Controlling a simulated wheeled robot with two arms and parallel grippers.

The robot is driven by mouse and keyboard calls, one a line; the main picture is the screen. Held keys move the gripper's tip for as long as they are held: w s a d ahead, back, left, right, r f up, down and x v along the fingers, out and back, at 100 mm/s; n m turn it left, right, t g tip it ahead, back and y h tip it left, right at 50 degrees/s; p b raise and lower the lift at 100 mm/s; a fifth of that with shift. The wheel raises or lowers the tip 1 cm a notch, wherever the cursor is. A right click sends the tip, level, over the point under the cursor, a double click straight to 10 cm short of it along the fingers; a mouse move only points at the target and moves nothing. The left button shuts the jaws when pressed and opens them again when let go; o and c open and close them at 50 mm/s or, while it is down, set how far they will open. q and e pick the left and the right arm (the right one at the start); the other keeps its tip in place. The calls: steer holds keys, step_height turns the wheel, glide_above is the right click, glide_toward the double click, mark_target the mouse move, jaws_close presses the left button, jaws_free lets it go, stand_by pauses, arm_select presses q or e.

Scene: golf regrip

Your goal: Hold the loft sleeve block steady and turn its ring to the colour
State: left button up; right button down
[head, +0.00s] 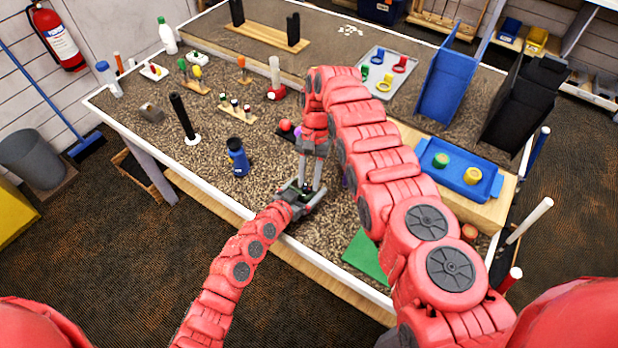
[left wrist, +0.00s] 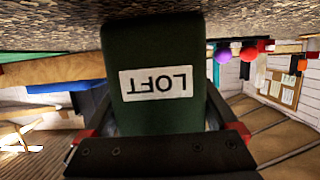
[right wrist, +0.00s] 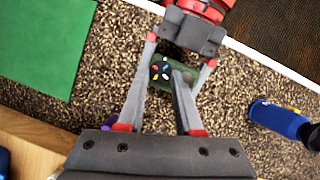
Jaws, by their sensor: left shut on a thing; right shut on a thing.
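The loft sleeve block is dark green with a white LOFT label, upside down in the left wrist view (left wrist: 160,108). My left gripper (head: 303,197) is shut on its sides near the table's front edge. In the right wrist view, the block's black top (right wrist: 160,72) carries several coloured marks, with red, yellow and blue among them. My right gripper (right wrist: 163,74) comes down from above, its fingers closed around this top part, where the ring is. The fingers partly hide the ring, so I cannot tell which colour it is set to.
A blue bottle (head: 237,157) stands left of my grippers. A green mat (head: 368,257) lies to the right at the front edge. A blue tray (head: 462,172) with two round pieces sits farther right. Red and purple balls are just behind the grippers. Bare speckled table lies front left.

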steer(key=c, duration=0.6)
jaws_free()
steer(key=shift+o, duration=0.2)
steer(key=shift+r, duration=0.1)
step_height(320, 180, up, 10)
